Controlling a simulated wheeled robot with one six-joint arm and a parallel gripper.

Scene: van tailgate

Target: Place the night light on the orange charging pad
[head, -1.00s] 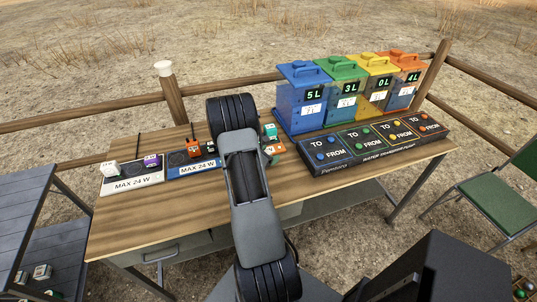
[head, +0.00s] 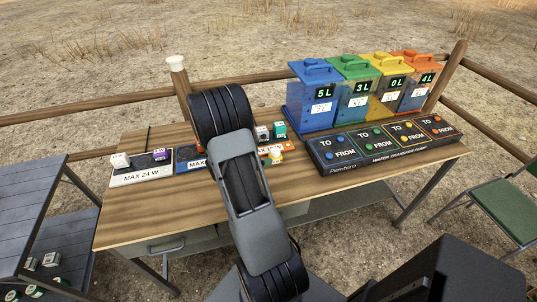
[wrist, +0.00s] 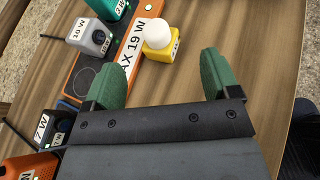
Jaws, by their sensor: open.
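The night light, a yellow block with a white dome (wrist: 158,36), stands upright at the near edge of the orange charging pad (wrist: 131,49), marked 19 W. I cannot tell whether its base rests fully on the pad. In the head view the night light (head: 275,154) shows just right of my arm, by the orange pad (head: 291,146). My gripper (wrist: 162,80) is open and empty. Its green fingers are apart over bare wood, on the near side of the night light and clear of it. In the head view my arm hides the gripper.
A grey 10 W block (wrist: 94,36) and a teal block (wrist: 108,8) stand on the orange pad. A blue pad (head: 190,165) and a white pad (head: 142,177) lie to the left. A pump panel (head: 385,148) and coloured tanks (head: 315,95) stand right. The table front is clear.

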